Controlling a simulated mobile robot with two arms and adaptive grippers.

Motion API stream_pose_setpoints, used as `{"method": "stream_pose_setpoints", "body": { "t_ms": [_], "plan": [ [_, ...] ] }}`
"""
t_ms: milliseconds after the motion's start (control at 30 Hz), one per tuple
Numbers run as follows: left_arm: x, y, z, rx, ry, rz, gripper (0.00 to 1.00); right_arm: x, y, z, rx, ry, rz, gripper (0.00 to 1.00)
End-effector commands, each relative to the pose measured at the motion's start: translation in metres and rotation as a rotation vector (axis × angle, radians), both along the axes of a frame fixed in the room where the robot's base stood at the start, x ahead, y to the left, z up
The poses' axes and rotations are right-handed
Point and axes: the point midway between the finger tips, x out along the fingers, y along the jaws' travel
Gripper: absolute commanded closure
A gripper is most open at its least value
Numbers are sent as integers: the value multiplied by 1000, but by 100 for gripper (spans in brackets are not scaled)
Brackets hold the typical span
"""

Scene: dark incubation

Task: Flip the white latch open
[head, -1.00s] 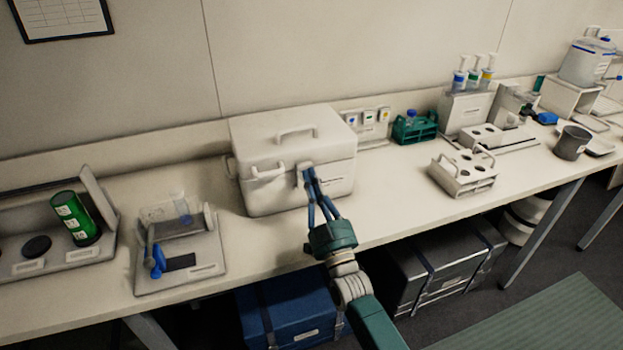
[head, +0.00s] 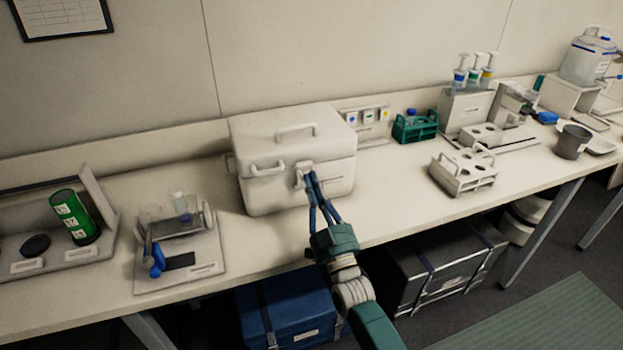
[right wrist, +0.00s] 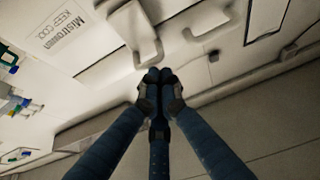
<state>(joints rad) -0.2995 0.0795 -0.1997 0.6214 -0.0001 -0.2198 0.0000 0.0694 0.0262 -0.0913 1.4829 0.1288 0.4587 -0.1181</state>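A white lidded box (head: 262,194) stands on the bench with its lid down. The white latch (head: 299,178) is on its front, right of a front handle (head: 268,170). In the right wrist view, the white latch (right wrist: 134,36) is just beyond my fingertips. My right gripper (head: 312,178) is at the latch, its fingers reaching up from the front. In the wrist view, the right gripper's fingertips (right wrist: 158,76) are together with nothing seen between them. Whether they touch the latch, and how far the latch is turned, I cannot tell. My left gripper is not in view.
To the right are a green rack (head: 415,130) and a white rack (head: 463,175). The bench just right of the box is clear.

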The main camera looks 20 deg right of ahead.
Motion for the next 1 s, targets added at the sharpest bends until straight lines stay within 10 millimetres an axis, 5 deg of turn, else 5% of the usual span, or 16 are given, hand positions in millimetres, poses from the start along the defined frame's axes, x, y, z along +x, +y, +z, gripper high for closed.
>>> {"method": "stream_pose_setpoints", "body": {
  "t_ms": [1000],
  "plan": [
    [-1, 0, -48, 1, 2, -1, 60, -25, -1, -67, 1, 3, 0, 100]
  ]
}}
